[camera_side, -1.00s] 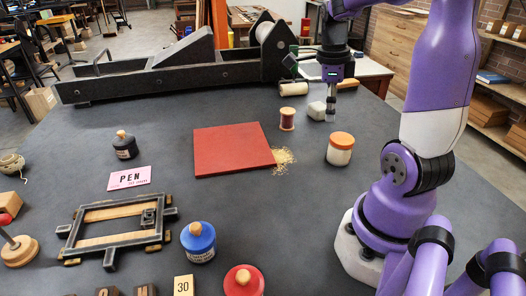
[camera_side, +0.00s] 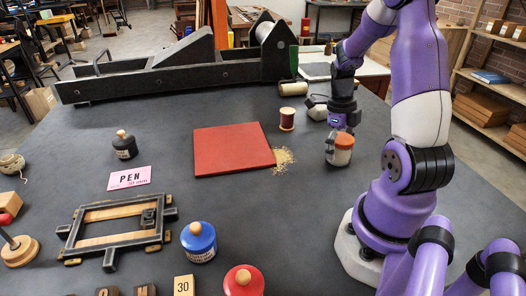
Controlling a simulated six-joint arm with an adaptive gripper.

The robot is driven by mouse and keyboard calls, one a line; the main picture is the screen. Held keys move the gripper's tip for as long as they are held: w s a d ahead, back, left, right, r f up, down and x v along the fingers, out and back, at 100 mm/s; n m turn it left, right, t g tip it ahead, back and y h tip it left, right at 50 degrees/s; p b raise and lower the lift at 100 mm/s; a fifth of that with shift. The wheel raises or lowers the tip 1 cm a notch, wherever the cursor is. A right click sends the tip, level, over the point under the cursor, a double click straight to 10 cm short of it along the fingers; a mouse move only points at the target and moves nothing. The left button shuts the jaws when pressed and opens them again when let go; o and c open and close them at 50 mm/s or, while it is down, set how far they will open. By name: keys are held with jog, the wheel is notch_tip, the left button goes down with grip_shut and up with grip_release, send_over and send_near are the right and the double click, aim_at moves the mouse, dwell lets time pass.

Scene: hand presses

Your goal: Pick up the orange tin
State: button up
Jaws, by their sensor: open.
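The orange tin (camera_side: 340,151) is a small cream jar with an orange lid, upright on the dark table at the right, in front of my arm's base. My gripper (camera_side: 338,142) is at the tin, pointing down from above, with its dark fingers beside the lid and upper body. The fingers are open and partly cover the tin. Whether they touch it I cannot tell.
A red slab (camera_side: 233,149) with yellow grains (camera_side: 284,158) lies to the left. Blue (camera_side: 198,241) and red (camera_side: 243,281) tins stand at the front. Table between is clear.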

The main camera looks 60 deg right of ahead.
jog(key=shift+f, duration=0.1)
jog(key=c, duration=1.3)
